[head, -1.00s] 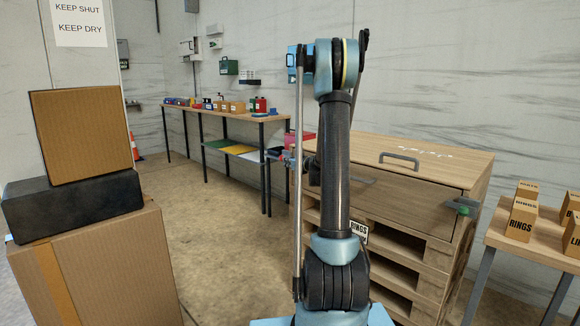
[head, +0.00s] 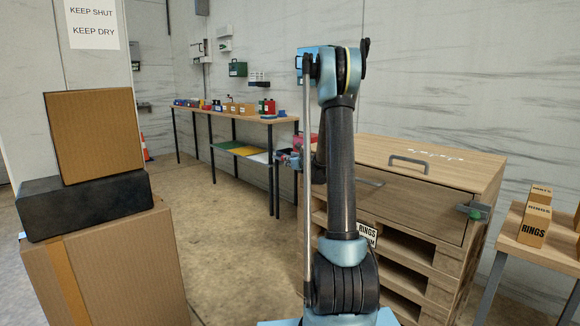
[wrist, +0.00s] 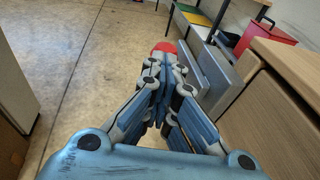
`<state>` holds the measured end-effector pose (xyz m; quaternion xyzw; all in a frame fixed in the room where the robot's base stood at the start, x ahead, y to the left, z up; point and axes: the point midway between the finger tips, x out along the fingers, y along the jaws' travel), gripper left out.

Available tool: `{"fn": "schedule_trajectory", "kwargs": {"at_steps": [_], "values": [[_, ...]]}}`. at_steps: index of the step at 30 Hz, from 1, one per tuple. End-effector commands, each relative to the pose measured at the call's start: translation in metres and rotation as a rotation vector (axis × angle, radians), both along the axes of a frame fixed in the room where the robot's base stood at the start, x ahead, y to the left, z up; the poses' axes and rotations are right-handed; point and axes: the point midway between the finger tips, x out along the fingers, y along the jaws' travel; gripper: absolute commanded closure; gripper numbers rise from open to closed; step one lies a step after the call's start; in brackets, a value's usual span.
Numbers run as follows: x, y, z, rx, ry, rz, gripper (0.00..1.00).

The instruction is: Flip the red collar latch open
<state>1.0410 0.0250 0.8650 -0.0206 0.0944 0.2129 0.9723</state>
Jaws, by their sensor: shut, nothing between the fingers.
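My gripper (wrist: 165,68) is shut and empty in the wrist view, its fingertips pointing away from the camera. A rounded red piece (wrist: 165,47) shows just beyond the fingertips and is partly hidden by them. It may be the red collar latch, but I cannot tell whether it touches the fingers or how it is set. In the head view my arm stands in front of the wooden chest, and the gripper's fingers cannot be made out there.
A wooden chest (head: 425,200) on pallets has a green-knobbed latch (head: 473,211) at its right. Stacked cartons (head: 110,260) stand left. A long bench (head: 235,115) is behind. Open floor (head: 215,220) lies between.

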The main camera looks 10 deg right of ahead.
Motion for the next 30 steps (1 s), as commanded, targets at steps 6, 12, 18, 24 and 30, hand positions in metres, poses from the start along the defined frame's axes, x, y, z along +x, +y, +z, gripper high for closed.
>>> {"fn": "schedule_trajectory", "kwargs": {"at_steps": [6,12,18,24,30], "values": [[-0.001,0.0,0.0,0.0,0.0,0.002,1.0],[-0.014,-0.007,0.003,0.0,0.0,0.002,1.0],[-0.044,-0.024,0.01,0.0,0.001,-0.001,1.0],[-0.078,-0.036,0.018,0.001,0.002,0.004,1.0],[-0.103,-0.048,0.023,-0.001,0.001,0.004,1.0]]}}
